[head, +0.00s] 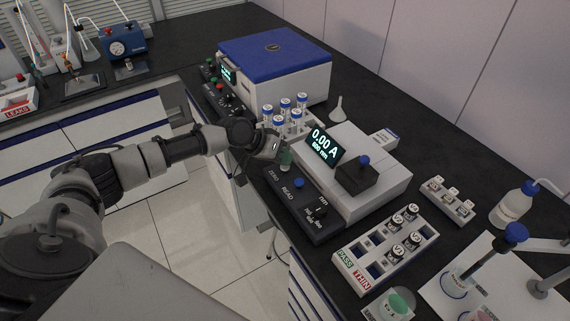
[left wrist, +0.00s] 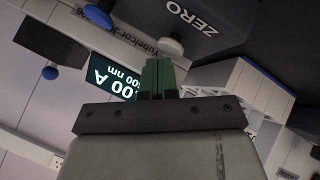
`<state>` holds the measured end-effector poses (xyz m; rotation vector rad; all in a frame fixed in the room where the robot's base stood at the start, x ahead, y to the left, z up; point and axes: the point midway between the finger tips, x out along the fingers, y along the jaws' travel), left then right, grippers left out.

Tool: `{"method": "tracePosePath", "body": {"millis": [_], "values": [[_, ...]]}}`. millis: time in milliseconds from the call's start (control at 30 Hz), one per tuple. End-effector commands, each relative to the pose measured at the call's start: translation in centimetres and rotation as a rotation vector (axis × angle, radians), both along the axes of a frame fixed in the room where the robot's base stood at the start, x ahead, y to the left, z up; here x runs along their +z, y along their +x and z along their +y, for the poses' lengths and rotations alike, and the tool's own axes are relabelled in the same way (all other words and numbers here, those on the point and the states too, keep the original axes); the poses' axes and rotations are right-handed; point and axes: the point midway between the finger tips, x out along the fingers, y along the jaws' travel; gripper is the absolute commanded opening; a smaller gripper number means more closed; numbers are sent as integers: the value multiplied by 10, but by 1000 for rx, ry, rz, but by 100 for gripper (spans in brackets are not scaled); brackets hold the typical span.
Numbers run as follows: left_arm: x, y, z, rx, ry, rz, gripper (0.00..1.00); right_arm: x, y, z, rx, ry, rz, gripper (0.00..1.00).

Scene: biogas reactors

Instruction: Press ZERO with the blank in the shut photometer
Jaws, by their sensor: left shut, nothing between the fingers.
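The photometer (head: 378,196) is a white box on the black bench. Its display (head: 323,144) reads 0.00 A, 600 nm. A black cover with a blue knob (head: 363,161) sits down on its top; any blank inside is hidden. The dark front panel (head: 318,219) carries ZERO and READ labels and a blue READ button (head: 299,183). My left gripper (head: 286,160) is shut and empty, its green fingertips at the ZERO end. In the left wrist view the fingertips (left wrist: 158,68) overlap a pale ZERO button (left wrist: 171,47); I cannot tell whether they touch it. My right gripper is out of view.
A rack of blue-capped vials (head: 285,118) stands just behind my left gripper, near a blue-lidded box (head: 275,58). A PASS/THIN rack (head: 350,258) with dark-capped vials stands to the right of the panel.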

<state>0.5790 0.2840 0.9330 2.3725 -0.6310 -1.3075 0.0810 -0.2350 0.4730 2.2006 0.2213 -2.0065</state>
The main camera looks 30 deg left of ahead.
Motion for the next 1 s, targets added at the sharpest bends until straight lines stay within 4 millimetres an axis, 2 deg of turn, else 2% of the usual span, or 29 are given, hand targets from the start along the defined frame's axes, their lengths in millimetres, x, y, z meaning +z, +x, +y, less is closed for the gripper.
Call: {"method": "tracePosePath", "body": {"millis": [667, 1000], "values": [[-6, -1, 0, 0, 1, 3, 0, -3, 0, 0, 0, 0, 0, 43], [11, -1, 0, 0, 0, 2, 0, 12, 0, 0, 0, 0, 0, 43]]}}
